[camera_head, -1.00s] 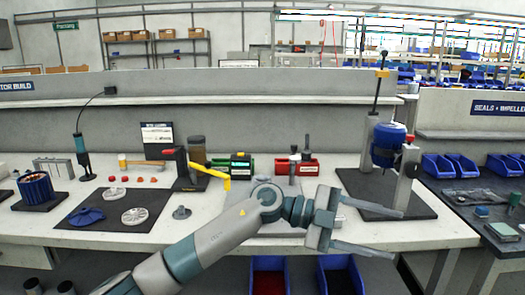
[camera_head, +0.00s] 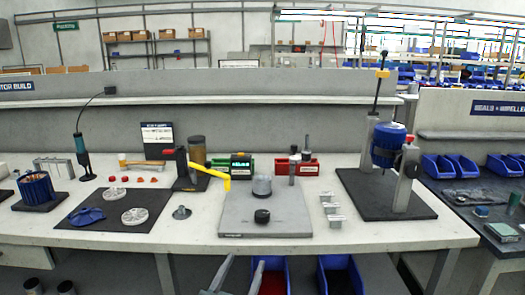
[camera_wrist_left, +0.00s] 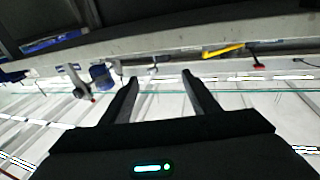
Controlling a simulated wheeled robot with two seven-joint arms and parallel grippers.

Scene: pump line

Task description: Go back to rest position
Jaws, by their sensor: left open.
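My left gripper (camera_head: 240,276) shows at the bottom edge of the head view, in front of and below the bench's front edge. Its two fingers point up and are apart, with nothing between them. The left wrist view also shows the two open fingers (camera_wrist_left: 160,80), empty, with the bench scene tilted and upside down behind them. The rest of the left arm is out of the head view. My right gripper is not in either view.
The workbench (camera_head: 400,232) carries a grey plate (camera_head: 240,222) with a dark knob and a clear cylinder. A blue motor (camera_head: 388,140) on a stand is at the right, and a yellow-handled tool (camera_head: 210,171) is left of the plate. Blue bins (camera_head: 340,275) sit below the bench.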

